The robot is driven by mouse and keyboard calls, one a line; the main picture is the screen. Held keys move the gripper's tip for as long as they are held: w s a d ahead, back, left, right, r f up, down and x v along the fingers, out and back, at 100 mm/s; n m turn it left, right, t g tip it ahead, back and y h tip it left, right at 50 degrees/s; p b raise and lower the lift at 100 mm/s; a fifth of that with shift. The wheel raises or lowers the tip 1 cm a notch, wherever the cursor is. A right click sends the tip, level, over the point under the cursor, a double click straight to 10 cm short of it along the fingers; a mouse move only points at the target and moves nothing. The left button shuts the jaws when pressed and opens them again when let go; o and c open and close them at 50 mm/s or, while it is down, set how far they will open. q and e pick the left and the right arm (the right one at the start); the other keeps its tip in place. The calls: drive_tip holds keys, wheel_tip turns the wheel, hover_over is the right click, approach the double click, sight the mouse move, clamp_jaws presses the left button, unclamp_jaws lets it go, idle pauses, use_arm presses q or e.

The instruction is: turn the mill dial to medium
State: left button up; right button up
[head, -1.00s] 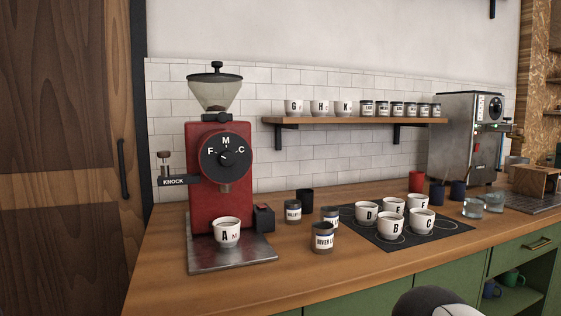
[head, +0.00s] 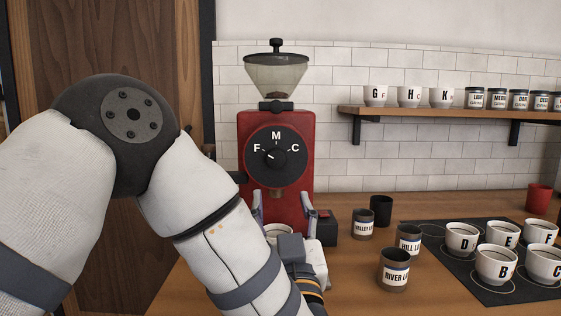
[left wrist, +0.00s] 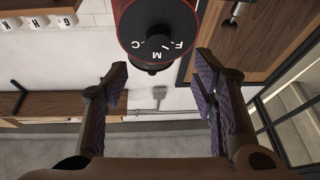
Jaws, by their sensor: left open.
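The red mill (head: 247,135) stands against the tiled wall with a clear hopper on top. Its round black dial (head: 291,176) carries the letters F, M and C; M is at the top. The dial's small centre knob (head: 276,155) has a white mark on its left side, towards F. My left gripper (head: 282,205) is open and empty, below the dial in the head view, fingers apart. In the left wrist view the dial (left wrist: 158,40) appears upside down beyond and between the fingertips (left wrist: 163,85), apart from them. My right gripper is out of view.
Labelled jars, including the River jar (head: 394,270), and a black cup (head: 381,209) stand right of the mill. Lettered white cups sit on a dark mat (head: 436,248) further right. A cup (head: 277,231) under the mill is mostly hidden by my gripper. A shelf (head: 430,112) hangs above.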

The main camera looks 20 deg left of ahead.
sight(277, 160)
use_arm(q)
drive_tip(key=x, duration=1.1)
drive_tip(key=shift+r, duration=0.2)
drive_tip(key=shift+d, duration=0.1)
drive_tip(key=c, duration=1.2)
